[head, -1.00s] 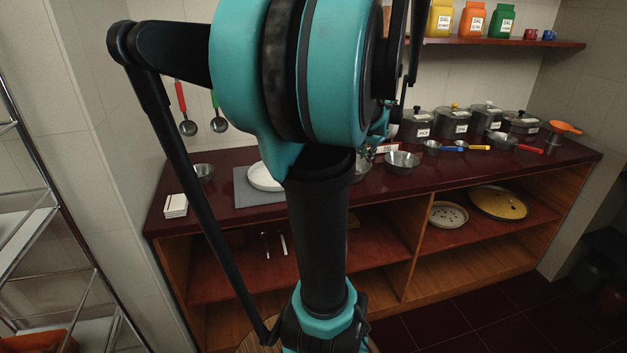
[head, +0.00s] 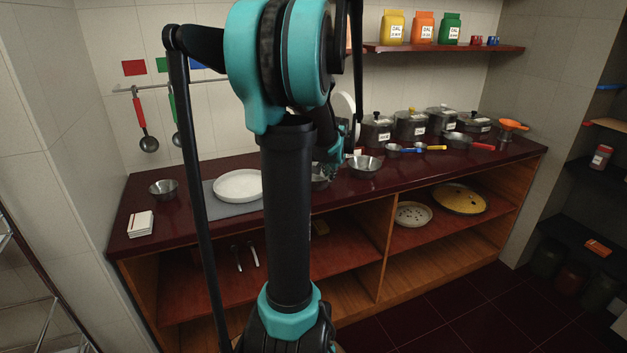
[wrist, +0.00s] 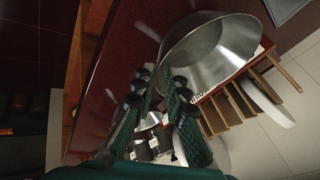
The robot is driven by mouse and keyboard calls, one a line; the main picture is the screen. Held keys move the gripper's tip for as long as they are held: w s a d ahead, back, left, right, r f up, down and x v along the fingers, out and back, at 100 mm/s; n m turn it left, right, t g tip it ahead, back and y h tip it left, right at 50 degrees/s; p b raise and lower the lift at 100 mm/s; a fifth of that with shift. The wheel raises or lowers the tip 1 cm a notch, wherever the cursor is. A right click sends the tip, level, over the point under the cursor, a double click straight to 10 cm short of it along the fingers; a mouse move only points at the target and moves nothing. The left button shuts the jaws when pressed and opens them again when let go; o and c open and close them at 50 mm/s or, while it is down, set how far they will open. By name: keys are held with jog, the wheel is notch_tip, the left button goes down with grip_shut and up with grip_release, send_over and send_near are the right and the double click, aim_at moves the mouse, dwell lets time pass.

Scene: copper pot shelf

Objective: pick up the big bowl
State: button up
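A wide steel bowl (head: 365,167) stands on the dark red counter (head: 215,222), just right of my gripper (head: 333,168) in the head view. The wrist view shows a large steel bowl (wrist: 212,50) close up, its hollow side facing the camera, beyond the fingertips. In the head view my arm hides much of the gripper. Another steel bowl (head: 320,183) is partly hidden behind my arm, and a smaller one (head: 163,189) stands at the left.
A white plate (head: 238,185) lies on a grey mat left of my arm. A wooden rack (wrist: 240,105) with a white plate (wrist: 266,105) is close behind the bowl. Lidded pots (head: 411,125) and colour-handled pans (head: 430,148) line the right. A shelf with packets (head: 423,28) hangs above.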

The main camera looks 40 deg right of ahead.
jog(key=shift+x, duration=2.95)
jog(key=shift+a, duration=0.1)
grip_shut()
